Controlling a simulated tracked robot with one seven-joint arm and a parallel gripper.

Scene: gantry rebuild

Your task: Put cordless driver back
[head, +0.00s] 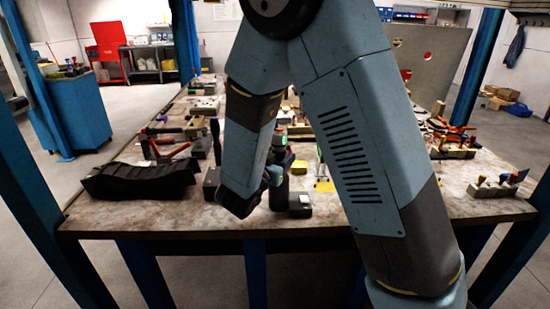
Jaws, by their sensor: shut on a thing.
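A dark upright tool with a green patch near its top, which looks like the cordless driver (279,154), is just right of my forearm's lower end, at the front middle of the workbench (150,218). My gripper (273,177) is at the tool's body and is shut on it. My arm hides much of the fingers and part of the tool. I cannot tell whether the tool's base touches the bench.
A black ribbed piece (138,181) lies at the bench's left front. A small dark block (300,205) is right beside the tool. Clamps and red-handled tools (168,150) lie behind at left. A holder with coloured handles (497,187) is at right. Blue posts flank the bench.

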